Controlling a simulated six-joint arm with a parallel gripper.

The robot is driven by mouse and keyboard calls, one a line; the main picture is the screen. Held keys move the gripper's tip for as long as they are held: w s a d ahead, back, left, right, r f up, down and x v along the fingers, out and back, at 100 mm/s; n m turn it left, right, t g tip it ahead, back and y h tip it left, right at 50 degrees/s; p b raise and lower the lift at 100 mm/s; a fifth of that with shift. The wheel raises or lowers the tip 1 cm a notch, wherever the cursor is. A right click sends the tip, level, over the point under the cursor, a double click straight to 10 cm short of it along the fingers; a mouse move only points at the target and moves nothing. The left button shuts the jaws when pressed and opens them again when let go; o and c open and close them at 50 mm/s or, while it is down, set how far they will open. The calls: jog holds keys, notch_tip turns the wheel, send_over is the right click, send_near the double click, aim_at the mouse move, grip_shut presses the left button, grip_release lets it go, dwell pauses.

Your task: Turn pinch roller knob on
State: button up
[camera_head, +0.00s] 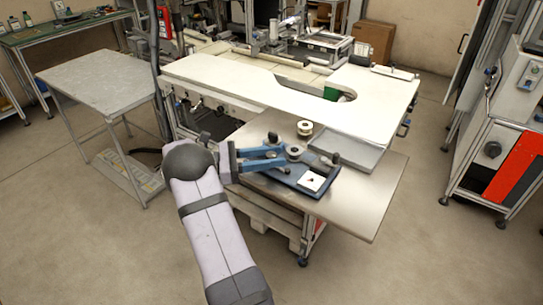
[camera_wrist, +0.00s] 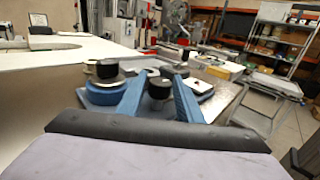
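A tape device with a dark blue base (camera_head: 290,179) sits on the lower metal table. It carries round reels, black knobs and a white square plate (camera_head: 312,181) with a small dark and red mark. My gripper (camera_head: 281,156) reaches over its left side with two blue fingers apart. In the wrist view my gripper (camera_wrist: 160,80) is open, and a black knob (camera_wrist: 159,90) shows between the fingers; I cannot tell whether they touch it. Another black-topped knob (camera_wrist: 107,69) stands left of the fingers. Which knob is the pinch roller knob is not clear, nor is its setting.
A gold spool (camera_head: 304,128) stands behind the device. A white worktop (camera_head: 230,82) overhangs the back of the lower table (camera_head: 372,195), whose front right is clear. A grey tray (camera_head: 350,150) lies to the right. A grey side table (camera_head: 100,82) stands at left.

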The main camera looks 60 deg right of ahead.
jog(key=shift+c, duration=0.4)
jog(key=c, duration=0.7)
jog(key=shift+r+n+t+h+p, duration=0.15)
jog(key=shift+n+t+h+p, duration=0.25)
jog(key=shift+t, duration=0.1)
jog(key=shift+n+t+h+p, duration=0.8)
jog(key=shift+n+t, duration=0.1)
jog(key=shift+t, duration=0.2)
jog(key=n+t+h, duration=0.2)
jog(key=t, duration=0.1)
jog(key=shift+n+t+p, duration=0.3)
jog(key=shift+p, duration=0.1)
jog(key=n+t, duration=0.2)
jog(key=t, duration=0.1)
jog(key=n+t+h, duration=0.1)
jog(key=t, duration=0.1)
jog(key=shift+s+f+b, duration=0.1)
jog(key=shift+f+b, duration=0.15)
jog(key=shift+b, duration=0.15)
jog(key=shift+n+t+b, duration=0.55)
jog(key=shift+n+t, duration=0.85)
jog(key=shift+t, duration=0.6)
jog(key=shift+r, duration=0.15)
